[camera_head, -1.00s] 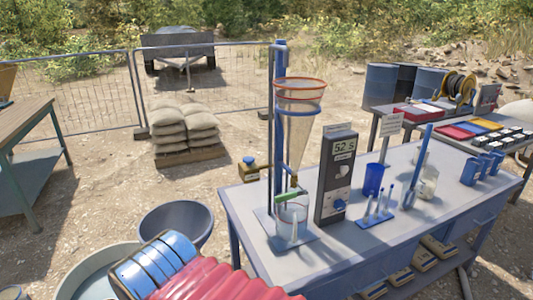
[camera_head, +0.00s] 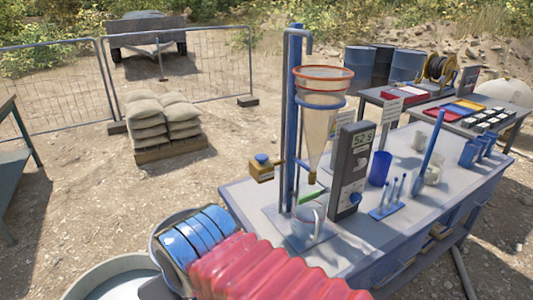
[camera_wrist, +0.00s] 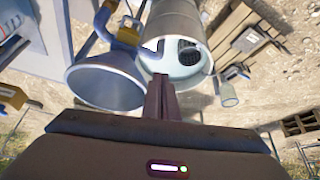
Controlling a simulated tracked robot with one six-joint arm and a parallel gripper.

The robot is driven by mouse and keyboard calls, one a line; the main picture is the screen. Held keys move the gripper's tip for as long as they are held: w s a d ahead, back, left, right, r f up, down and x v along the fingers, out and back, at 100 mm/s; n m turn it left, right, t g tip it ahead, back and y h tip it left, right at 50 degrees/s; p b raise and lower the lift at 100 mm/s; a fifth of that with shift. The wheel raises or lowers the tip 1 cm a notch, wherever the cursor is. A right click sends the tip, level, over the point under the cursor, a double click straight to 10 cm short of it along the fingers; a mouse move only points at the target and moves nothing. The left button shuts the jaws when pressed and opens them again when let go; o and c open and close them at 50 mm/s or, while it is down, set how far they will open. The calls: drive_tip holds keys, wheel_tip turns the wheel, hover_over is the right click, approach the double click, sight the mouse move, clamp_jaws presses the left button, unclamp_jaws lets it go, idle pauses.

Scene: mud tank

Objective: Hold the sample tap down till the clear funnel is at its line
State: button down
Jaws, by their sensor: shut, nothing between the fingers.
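The clear funnel (camera_head: 316,135) has an orange rim and hangs in a blue ring on a blue stand; its fill level and line cannot be made out. Below its tip are a green lever (camera_head: 312,194) and a clear beaker (camera_head: 308,228). A yellow block with a blue knob (camera_head: 262,165), which may be the sample tap, sits left of the stand. A yellow and blue piece also shows at the left edge of the wrist view (camera_wrist: 12,97). My gripper (camera_wrist: 160,85) is shut and empty in the wrist view, beside a grey funnel-shaped bowl (camera_wrist: 105,82); my arm hides it in the head view.
A grey display box (camera_head: 352,165), a blue cup (camera_head: 379,168) and a rack of small tubes (camera_head: 388,207) stand on the bench (camera_head: 365,238). A pale cylinder (camera_wrist: 170,45) lies ahead of my fingers. Sandbags (camera_head: 163,120) and open ground are behind, left of the bench.

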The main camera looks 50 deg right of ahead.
drive_tip(key=w+d+r+n+t+h, duration=0.1)
drive_tip(key=w+d+r+t+h, duration=0.1)
drive_tip(key=w+d+r+t, duration=0.35)
drive_tip(key=w+d+r+t+h, duration=0.25)
drive_tip(key=w+d, duration=0.35)
drive_tip(key=d, duration=0.5)
drive_tip(key=w+d+r+n+t+h, duration=0.1)
drive_tip(key=w+d+r+t+h, duration=0.1)
drive_tip(key=w+d+r+t, duration=0.45)
drive_tip(key=s+d+f+m+g+y, duration=0.1)
drive_tip(key=s+d+f+m+g, duration=0.1)
drive_tip(key=s+d, duration=0.3)
drive_tip(key=s+d+f+m+g+y, duration=0.1)
drive_tip(key=s+d, duration=0.4)
drive_tip(key=d, duration=0.6)
drive_tip(key=f+m+g, duration=0.1)
drive_tip(key=m+g, duration=0.1)
drive_tip(key=shift+d+m+g, duration=0.2)
drive_tip(key=shift+m+g, duration=0.1)
drive_tip(key=shift+g, duration=0.05)
